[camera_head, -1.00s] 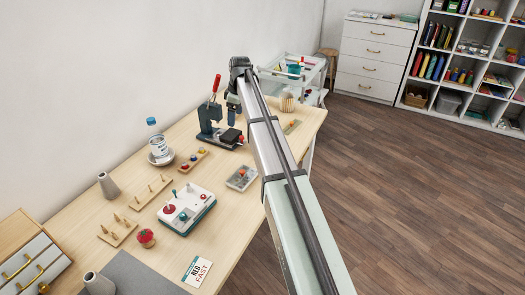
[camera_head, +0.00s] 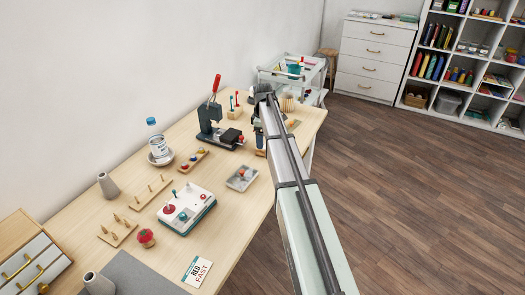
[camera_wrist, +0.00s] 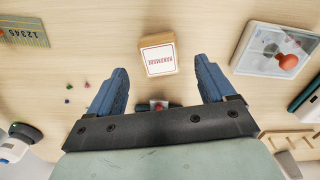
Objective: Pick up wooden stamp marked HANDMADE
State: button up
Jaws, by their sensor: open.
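The wooden stamp marked HANDMADE (camera_wrist: 159,56) lies on the table in the wrist view, a light wooden block with a white face and red border and lettering. My gripper (camera_wrist: 161,67) is open, with one blue finger on each side of the stamp's line. The stamp appears beyond the fingertips, between their directions, and nothing is held. In the head view my gripper (camera_head: 259,132) hangs over the right part of the table, partly hidden by my arm. I cannot make out the stamp's lettering there.
A square tray with an orange knob (camera_wrist: 287,63) lies right of the stamp; a numbered strip (camera_wrist: 25,36) lies left. A press with a red handle (camera_head: 209,122) stands left of my gripper. A wooden block with pins (camera_head: 234,112) is behind it. Bare tabletop surrounds the stamp.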

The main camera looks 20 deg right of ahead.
jog(key=shift+f, duration=2.75)
jog(key=c, duration=1.1)
